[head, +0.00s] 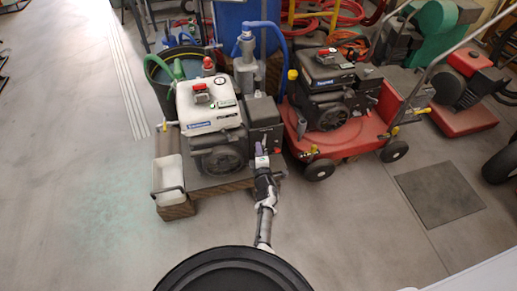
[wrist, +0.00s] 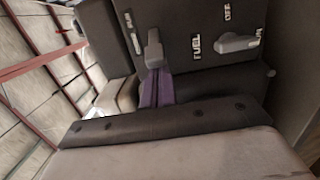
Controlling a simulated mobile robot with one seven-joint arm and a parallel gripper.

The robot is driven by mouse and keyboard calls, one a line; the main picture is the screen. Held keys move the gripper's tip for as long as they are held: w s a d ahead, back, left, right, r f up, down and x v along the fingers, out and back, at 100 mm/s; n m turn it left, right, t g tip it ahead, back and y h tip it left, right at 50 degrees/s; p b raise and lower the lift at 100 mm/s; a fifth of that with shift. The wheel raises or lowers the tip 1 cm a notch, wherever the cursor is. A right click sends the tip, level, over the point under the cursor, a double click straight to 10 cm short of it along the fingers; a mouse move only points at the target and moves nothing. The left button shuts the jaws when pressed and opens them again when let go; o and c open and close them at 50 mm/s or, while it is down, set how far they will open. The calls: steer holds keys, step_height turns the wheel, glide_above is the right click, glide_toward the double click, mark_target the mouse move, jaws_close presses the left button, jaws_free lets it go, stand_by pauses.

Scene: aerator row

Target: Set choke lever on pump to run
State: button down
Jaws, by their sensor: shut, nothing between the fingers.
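The pump (head: 207,114) has a white top and a dark engine, and stands on a wooden base. In the wrist view its dark control panel (wrist: 190,80) carries two grey levers. One lever (wrist: 153,50) stands just beyond my fingertips, beside small white labels too small to read; its own name does not show clearly. The other is the fuel lever (wrist: 238,43), to the right, beside a "FUEL" label. My gripper (wrist: 157,73) shows purple fingers, shut and empty, with the tips at the near end of the first lever. I cannot tell whether they touch. In the head view my gripper (head: 260,150) is at the pump's right front.
A red mower-like machine (head: 345,135) with a black engine stands close on the right. A white bin (head: 167,175) is at the pump's left. A blue hose (head: 279,40) and a blue barrel (head: 232,20) are behind. The floor in front and left is clear.

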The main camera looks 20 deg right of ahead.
steer(key=shift+d+n+y+p, duration=0.2)
steer(key=shift+n+y+p, duration=0.2)
steer(key=shift+y, duration=0.1)
steer(key=shift+s+d+r+y, duration=0.1)
steer(key=shift+s+d+y, duration=0.05)
steer(key=shift+y, duration=0.15)
steer(key=d+n+g+y+b, duration=0.1)
steer(key=n+y+b, duration=0.1)
steer(key=y, duration=0.1)
steer(key=d+n+g+y+b, duration=0.1)
steer(key=d+n+y, duration=0.1)
steer(key=n+y, duration=0.1)
steer(key=s+d+n+g+y+b, duration=0.1)
steer(key=d+n+y+b, duration=0.1)
steer(key=y, duration=0.3)
steer(key=shift+n+b, duration=0.35)
steer(key=shift+n, duration=0.05)
steer(key=shift+s+d, duration=0.2)
